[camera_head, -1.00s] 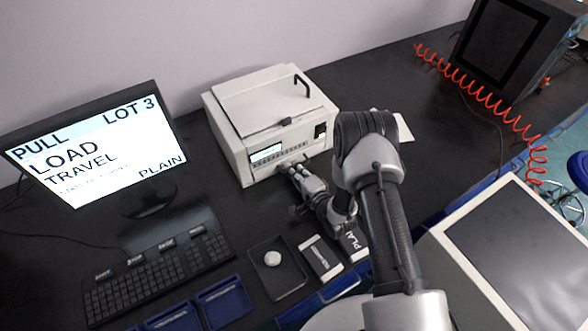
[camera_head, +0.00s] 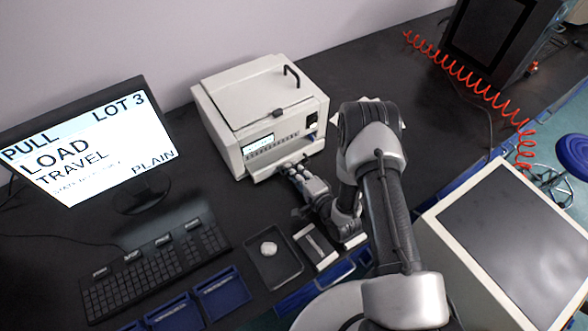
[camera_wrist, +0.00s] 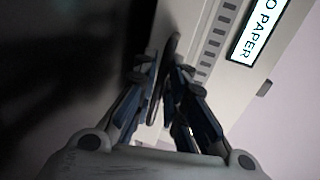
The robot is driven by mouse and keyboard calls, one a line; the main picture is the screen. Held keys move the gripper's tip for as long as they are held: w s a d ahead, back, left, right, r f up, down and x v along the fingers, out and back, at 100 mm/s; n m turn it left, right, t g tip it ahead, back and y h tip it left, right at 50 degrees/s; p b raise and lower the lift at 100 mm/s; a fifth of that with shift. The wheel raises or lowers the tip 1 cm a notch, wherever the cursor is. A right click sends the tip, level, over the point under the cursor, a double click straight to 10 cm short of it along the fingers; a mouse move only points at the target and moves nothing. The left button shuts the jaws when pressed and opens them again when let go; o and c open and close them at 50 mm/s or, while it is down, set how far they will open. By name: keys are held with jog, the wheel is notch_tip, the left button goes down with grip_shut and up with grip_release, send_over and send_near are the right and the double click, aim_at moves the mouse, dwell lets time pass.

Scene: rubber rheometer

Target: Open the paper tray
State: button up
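The white printer-like machine (camera_head: 262,95) stands on the black bench, with a small lit panel on its front. Its paper tray (camera_head: 262,174) shows as a pale ledge sticking out a little below the front, with a gap above it. My gripper (camera_head: 287,168) is at the tray's front. In the wrist view, my gripper's fingers (camera_wrist: 163,85) stand on both sides of a dark handle (camera_wrist: 170,50) and appear closed on it. The panel in the wrist view (camera_wrist: 258,30) shows the word "PAPER", partly cut off. The tray's inside is hidden.
A monitor (camera_head: 88,145) and keyboard (camera_head: 155,262) stand left. Blue bins (camera_head: 222,296) line the front edge. A red coiled hose (camera_head: 470,85) lies right.

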jog(key=o, duration=0.3)
jog(key=v, duration=1.2)
jog(key=shift+c, duration=0.2)
